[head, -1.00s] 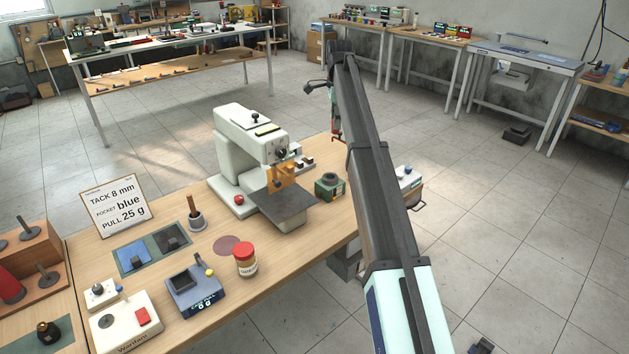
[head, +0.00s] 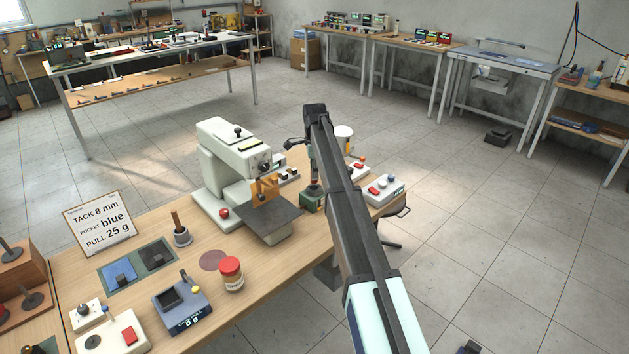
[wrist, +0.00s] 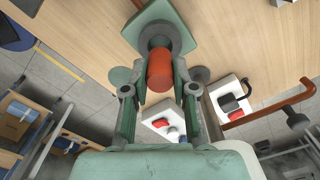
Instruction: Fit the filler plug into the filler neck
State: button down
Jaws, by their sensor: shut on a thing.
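My gripper (wrist: 160,82) is shut on the orange-red filler plug (wrist: 159,70), which sits between its two green fingers in the wrist view. Beyond the plug is a green block (wrist: 178,36) with a dark round filler neck (wrist: 157,36). The plug overlaps the neck's lower edge in this view; I cannot tell whether it touches or enters it. In the head view the green block (head: 311,203) stands on the bench right of the white machine, with my gripper (head: 313,183) just above it.
The white sewing-type machine (head: 228,170) stands close on the left. A white control box with buttons (head: 379,188) is close on the right, near the bench edge. A red-lidded jar (head: 231,274) stands nearer the front. The bench between is clear.

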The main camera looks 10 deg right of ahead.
jog(key=shift+f+p, duration=0.35)
jog(key=shift+f, duration=1.85)
jog(key=c, duration=0.9)
grip_release()
jog(key=shift+f, duration=0.15)
notch_tip(320, 180, up, 12)
jog(key=shift+r+b, duration=0.2)
jog(key=shift+b, duration=0.75)
